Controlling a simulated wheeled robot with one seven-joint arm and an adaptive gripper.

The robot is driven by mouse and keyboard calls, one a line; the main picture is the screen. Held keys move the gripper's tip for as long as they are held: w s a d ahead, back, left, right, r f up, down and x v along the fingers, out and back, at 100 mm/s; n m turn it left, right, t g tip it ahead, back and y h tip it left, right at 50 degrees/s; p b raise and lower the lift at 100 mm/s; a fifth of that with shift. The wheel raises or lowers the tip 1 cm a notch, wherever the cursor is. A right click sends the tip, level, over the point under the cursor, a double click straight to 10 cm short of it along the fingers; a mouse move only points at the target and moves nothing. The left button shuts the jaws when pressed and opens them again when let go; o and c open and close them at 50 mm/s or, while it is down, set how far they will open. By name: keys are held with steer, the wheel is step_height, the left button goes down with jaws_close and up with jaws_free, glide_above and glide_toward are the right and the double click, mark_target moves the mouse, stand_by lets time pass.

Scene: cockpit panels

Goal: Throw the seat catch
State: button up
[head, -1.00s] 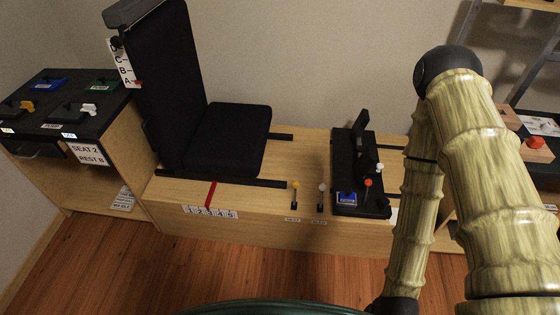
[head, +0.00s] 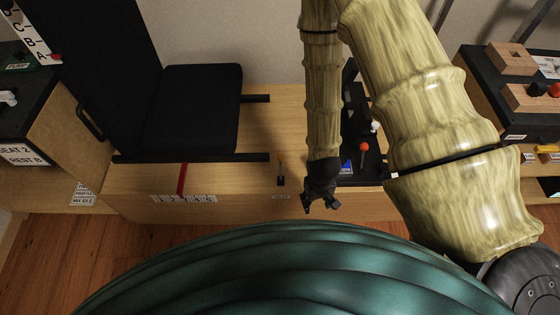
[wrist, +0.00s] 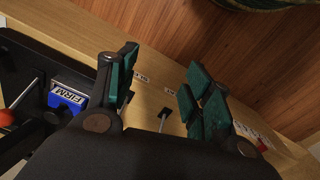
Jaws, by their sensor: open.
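Two small levers stood at the seat base's front edge; I cannot read which is the seat catch. The yellow-tipped lever (head: 281,172) stands upright, just left of my gripper in the head view. The grey-knobbed lever is hidden there behind my arm. My gripper (head: 321,205) hangs fingers down at the front edge, open and empty. In the wrist view my gripper (wrist: 160,95) has its green-padded fingers spread apart. A thin dark lever (wrist: 163,120) shows between them, apart from both; I cannot tell which lever it is. The black seat (head: 195,110) is left of my gripper.
The black panel (head: 368,178) with a red-knobbed lever (head: 363,147) is right of my gripper. Its blue FIRM block (wrist: 68,97) shows in the wrist view. Side cabinets stand left and right.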

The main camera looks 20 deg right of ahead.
steer(key=w+f+b, duration=0.2)
steer(key=w+b, duration=0.9)
steer(key=w, duration=0.4)
steer(key=y+b, duration=0.2)
steer(key=b, duration=0.6)
glide_toward(281, 154)
steer(key=f+b, duration=0.1)
steer(key=f, duration=0.2)
steer(key=a+f+b, duration=0.1)
steer(key=f, duration=0.3)
steer(key=f+b, duration=0.1)
steer(key=f, duration=0.2)
steer(key=shift+s+a+f+b, duration=0.1)
steer(key=shift+a+f+b, duration=0.1)
steer(key=shift+a+b, duration=0.1)
jaws_close()
